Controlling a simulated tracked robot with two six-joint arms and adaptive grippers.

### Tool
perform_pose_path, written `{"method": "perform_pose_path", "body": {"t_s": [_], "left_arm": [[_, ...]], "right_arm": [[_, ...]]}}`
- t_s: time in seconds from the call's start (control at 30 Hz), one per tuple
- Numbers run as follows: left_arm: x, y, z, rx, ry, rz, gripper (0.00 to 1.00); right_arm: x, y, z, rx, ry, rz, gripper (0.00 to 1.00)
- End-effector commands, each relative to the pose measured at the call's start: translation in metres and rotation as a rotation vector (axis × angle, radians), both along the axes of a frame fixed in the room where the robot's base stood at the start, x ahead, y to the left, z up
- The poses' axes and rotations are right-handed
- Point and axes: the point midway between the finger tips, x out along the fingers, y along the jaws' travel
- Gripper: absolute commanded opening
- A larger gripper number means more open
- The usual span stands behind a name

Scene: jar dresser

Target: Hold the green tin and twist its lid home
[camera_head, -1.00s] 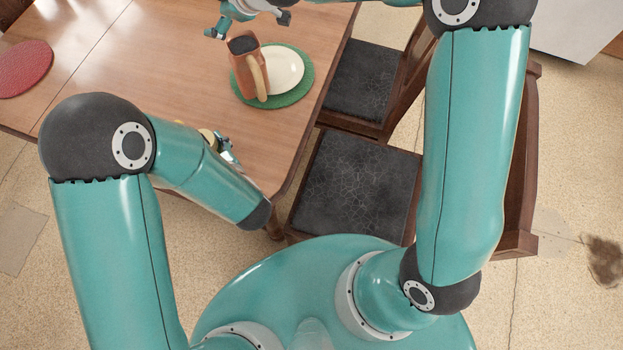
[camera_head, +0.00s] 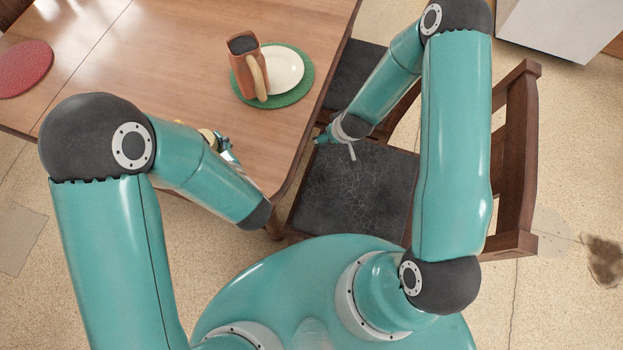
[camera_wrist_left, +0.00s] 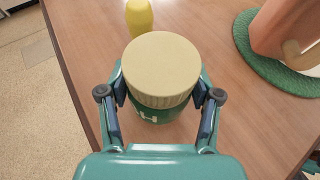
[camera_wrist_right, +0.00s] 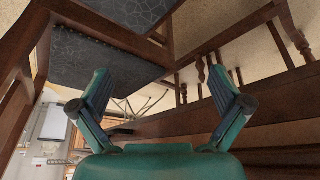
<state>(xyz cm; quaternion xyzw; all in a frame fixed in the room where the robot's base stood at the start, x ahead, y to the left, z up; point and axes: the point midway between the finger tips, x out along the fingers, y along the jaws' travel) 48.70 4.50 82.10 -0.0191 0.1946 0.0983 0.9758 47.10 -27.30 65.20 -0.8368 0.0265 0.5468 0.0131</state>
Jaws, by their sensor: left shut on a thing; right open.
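The green tin (camera_wrist_left: 153,115) stands between the fingers of my left gripper (camera_wrist_left: 160,118) in the left wrist view, with white lettering on its side. A cream ribbed lid (camera_wrist_left: 161,66) sits on its top; I cannot tell how tightly. My left gripper is shut on the tin. In the head view my left forearm mostly hides the tin and gripper. My right gripper (camera_wrist_right: 165,105) is open and empty in the right wrist view. In the head view my right gripper (camera_head: 335,143) hangs beside the table's right edge, over a chair.
A yellow object (camera_wrist_left: 139,17) stands beyond the tin. Dark chairs (camera_head: 355,190) line the table's right side. A red mat (camera_head: 25,68) lies far left.

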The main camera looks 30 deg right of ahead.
Motion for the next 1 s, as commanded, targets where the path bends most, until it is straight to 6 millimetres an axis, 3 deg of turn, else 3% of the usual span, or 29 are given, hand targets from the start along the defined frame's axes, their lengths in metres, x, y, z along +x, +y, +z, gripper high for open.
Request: {"method": "perform_pose_path", "body": {"t_s": [0.03, 0.2, 0.4, 0.6, 1.0], "left_arm": [[0.000, 0.000, 0.001, -0.001, -0.002, -0.001, 0.00], [0.000, 0.000, 0.001, -0.001, -0.002, 0.000, 0.00], [0.000, 0.000, 0.001, -0.001, -0.002, 0.000, 0.00], [0.000, 0.000, 0.001, -0.001, -0.002, 0.000, 0.00], [0.000, 0.000, 0.001, -0.001, -0.004, 0.001, 0.00]], "right_arm": [[-0.020, 0.028, -0.006, 0.065, 0.038, 0.012, 1.00], [-0.084, 0.097, -0.013, 0.247, 0.176, -0.002, 1.00], [-0.141, 0.140, -0.010, 0.362, 0.317, -0.031, 1.00], [-0.162, 0.151, -0.007, 0.396, 0.372, -0.047, 1.00], [-0.162, 0.151, -0.007, 0.396, 0.372, -0.050, 1.00]]}}
